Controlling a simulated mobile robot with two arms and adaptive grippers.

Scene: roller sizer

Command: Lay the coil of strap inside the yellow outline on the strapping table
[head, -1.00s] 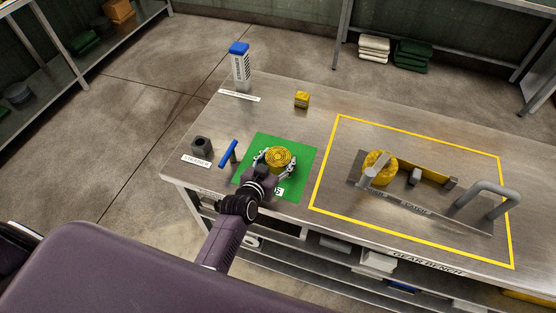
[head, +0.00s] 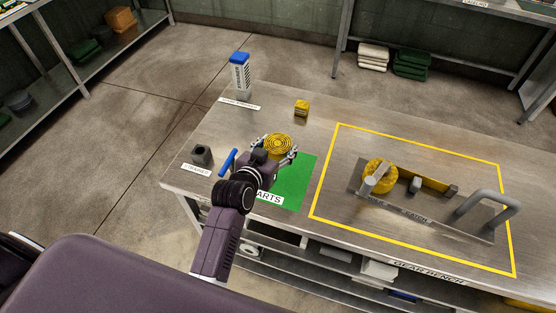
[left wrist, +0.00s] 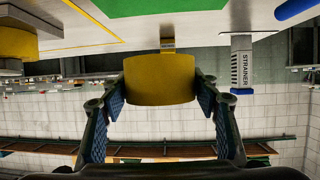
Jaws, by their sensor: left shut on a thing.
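The coil of strap (head: 278,146) is a round yellow roll with spiral rings on top. My left gripper (head: 278,150) is shut on it and holds it up, above the back part of the green mat in the head view. In the left wrist view the coil (left wrist: 160,80) sits between the two blue-padded fingers (left wrist: 160,97). The yellow outline (head: 327,166) is on the right part of the steel strapping table (head: 225,120). My right gripper is not in view.
Inside the outline stands a grey steel fixture (head: 430,214) with a yellow roll (head: 379,176) and a bent handle (head: 490,203). The green mat (head: 296,183), a yellow block (head: 302,107), a blue-capped bottle (head: 240,73), a blue-handled tool (head: 228,162) and a dark block (head: 201,154) are left of it.

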